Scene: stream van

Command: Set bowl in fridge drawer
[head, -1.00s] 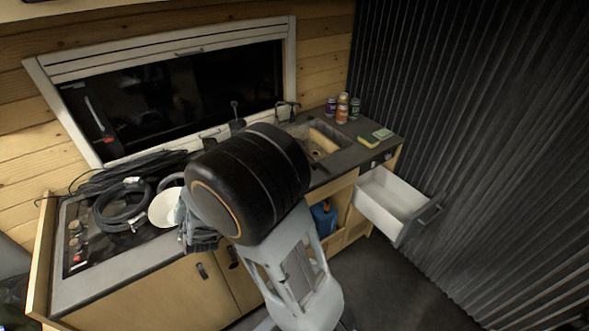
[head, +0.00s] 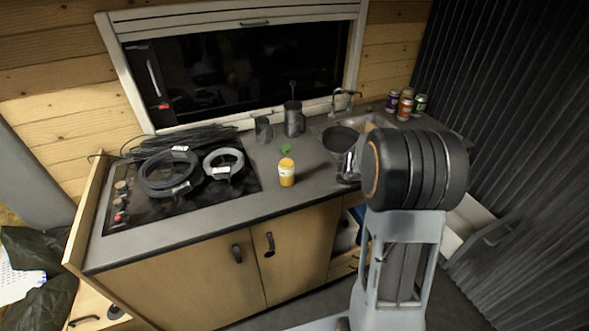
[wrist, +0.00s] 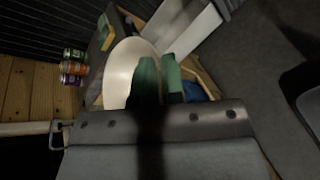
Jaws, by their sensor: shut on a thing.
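The cream bowl (wrist: 122,72) is held at its rim between the green-tipped fingers of my gripper (wrist: 160,78) in the wrist view. In the head view my gripper (head: 349,166) is above the counter near the sink, partly behind my arm. A dark round shape beside it there may be the bowl in shade; I cannot tell. The fridge drawer (head: 472,226) is pulled open at the right, its white inside partly hidden by my arm. In the wrist view the white drawer (wrist: 186,28) lies beyond the bowl, apart from it.
Several cans (head: 405,105) stand at the counter's right back. A yellow jar (head: 287,173), dark cups (head: 293,120) and coiled hoses (head: 168,172) are on the counter. A corrugated dark wall (head: 520,110) is close to the drawer's right. Floor is free in front.

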